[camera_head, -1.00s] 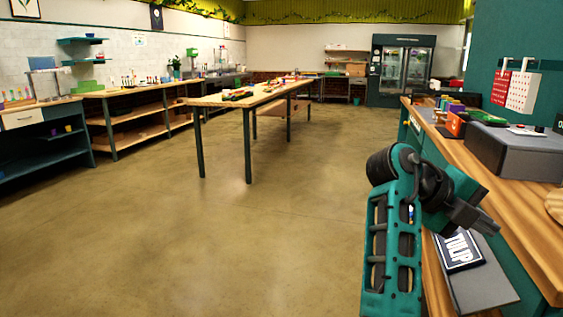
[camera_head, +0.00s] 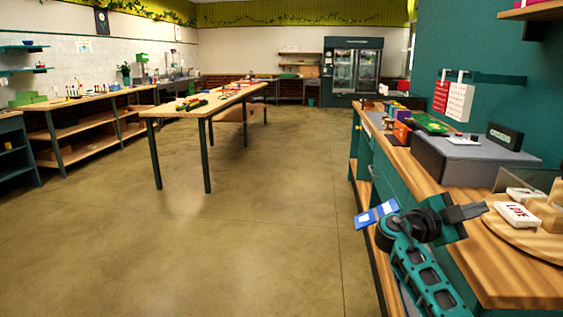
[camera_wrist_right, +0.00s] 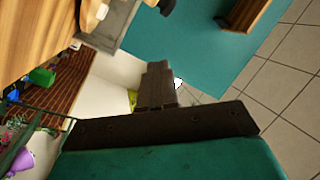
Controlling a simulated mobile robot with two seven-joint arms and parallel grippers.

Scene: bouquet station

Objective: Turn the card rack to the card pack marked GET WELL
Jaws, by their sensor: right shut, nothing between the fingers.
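The card rack, a round wooden turntable (camera_head: 530,246), stands on the counter at the right edge of the head view and is partly cut off. A white card pack (camera_head: 517,214) with red lettering, which seems to read LOVE, lies on it. Another pale pack (camera_head: 525,194) sits behind it. I cannot read GET WELL on any pack. My right gripper (camera_head: 482,210) is shut and empty, just left of the rack and apart from the pack. Its closed fingers (camera_wrist_right: 157,85) also show in the right wrist view. My left gripper is not in view.
The wooden counter (camera_head: 450,190) runs along the right. A grey box (camera_head: 455,160) with a small dark sign (camera_head: 505,136) stands behind the rack. Red and white hanging cards (camera_head: 455,100) are on the wall. A long table (camera_head: 205,103) stands mid-room; the floor between is clear.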

